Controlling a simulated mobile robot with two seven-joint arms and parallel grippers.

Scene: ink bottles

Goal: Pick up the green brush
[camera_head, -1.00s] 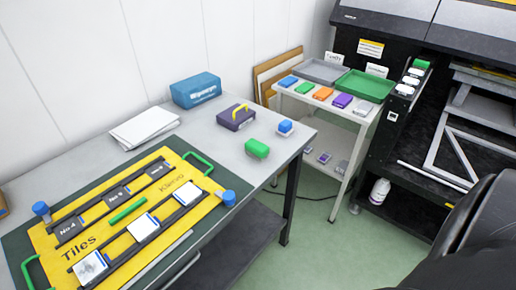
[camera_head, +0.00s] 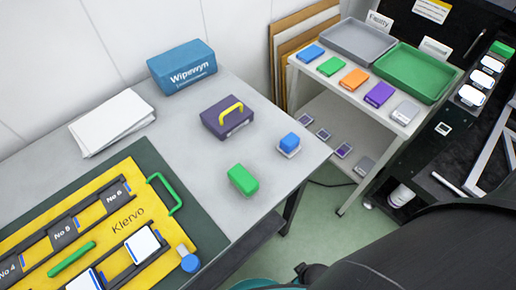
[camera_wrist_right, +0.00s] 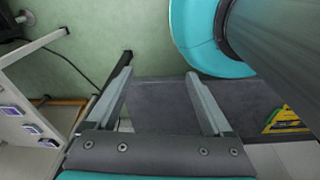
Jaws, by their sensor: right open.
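A green block-shaped object (camera_head: 243,180), which looks like the green brush, lies on the grey table near its front right edge in the head view. A smaller blue block with a pale base (camera_head: 289,143) sits behind it to the right. My right gripper (camera_wrist_right: 158,78) shows in the right wrist view, open and empty, with its two fingers apart above the floor. The brush is not in that wrist view. A dark arm part of mine fills the lower right of the head view. My left gripper is not in view.
A purple case with a yellow handle (camera_head: 227,117), a blue Wipewyn box (camera_head: 182,67) and white paper (camera_head: 112,122) stand on the table. A yellow board (camera_head: 124,205) lies at left. A cart with a green tray (camera_head: 414,72) and a grey tray (camera_head: 357,42) stands behind right.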

